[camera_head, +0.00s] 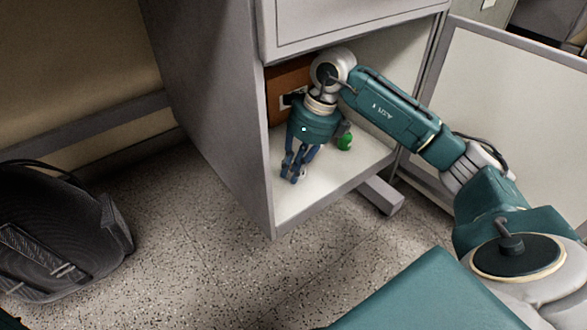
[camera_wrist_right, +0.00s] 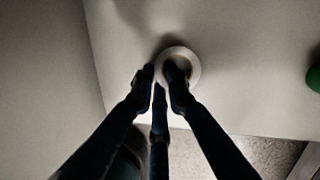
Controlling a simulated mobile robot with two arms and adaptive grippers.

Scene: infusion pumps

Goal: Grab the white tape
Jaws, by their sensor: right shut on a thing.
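The white tape is a round white ring (camera_wrist_right: 196,66) in the right wrist view, on the pale cabinet shelf (camera_head: 328,185). My right gripper (camera_head: 291,174) reaches down into the open cabinet, its fingers pointing at the shelf. In the right wrist view its fingertips (camera_wrist_right: 161,80) are shut on the tape, one over the ring's opening and another at its left outer side. The fingers cover part of the ring. In the head view the tape is not clearly visible behind the fingers. My left gripper is not in view.
A green object (camera_head: 345,142) stands on the shelf right of the gripper, with a brown box (camera_head: 283,92) behind. The cabinet's left wall (camera_head: 215,100) and the drawer (camera_head: 345,22) above bound the space. A black bag (camera_head: 65,235) lies on the floor at left.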

